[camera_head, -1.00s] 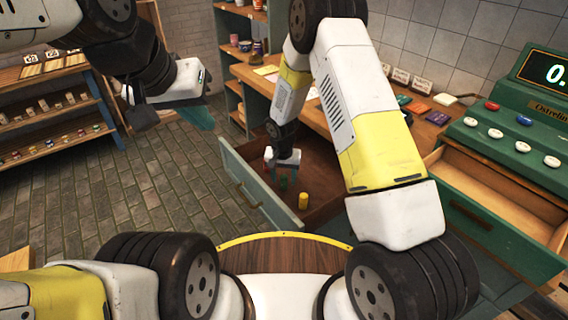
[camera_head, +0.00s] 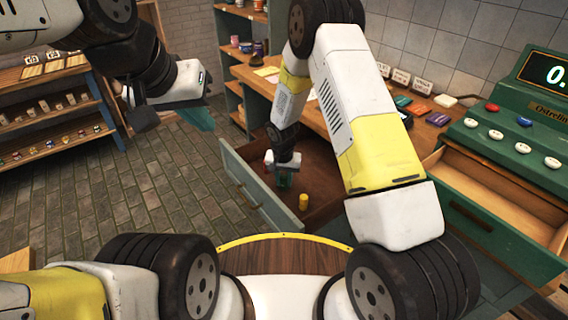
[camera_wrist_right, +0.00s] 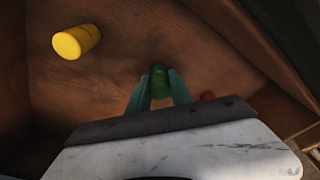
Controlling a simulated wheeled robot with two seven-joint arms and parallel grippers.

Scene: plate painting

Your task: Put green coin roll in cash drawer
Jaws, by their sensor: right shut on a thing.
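The green coin roll (camera_wrist_right: 159,82) stands between the fingers of my right gripper (camera_wrist_right: 159,92), which is shut on it. In the head view my right gripper (camera_head: 284,181) is low inside the open desk drawer (camera_head: 326,168), and the roll is mostly hidden there. The cash drawer (camera_head: 500,185) is the open wooden tray under the green register at the right. It stands well apart from my right gripper. My left gripper (camera_head: 200,116) hangs at the upper left, away from the drawers; its finger gap cannot be made out.
A yellow roll (camera_head: 303,201) stands in the desk drawer, and it also shows in the wrist view (camera_wrist_right: 76,42). A red roll (camera_wrist_right: 207,97) is close beside my right gripper. The drawer's front panel (camera_head: 250,188) and the desktop (camera_head: 430,128) bound the space. The register (camera_head: 520,120) rises behind the cash drawer.

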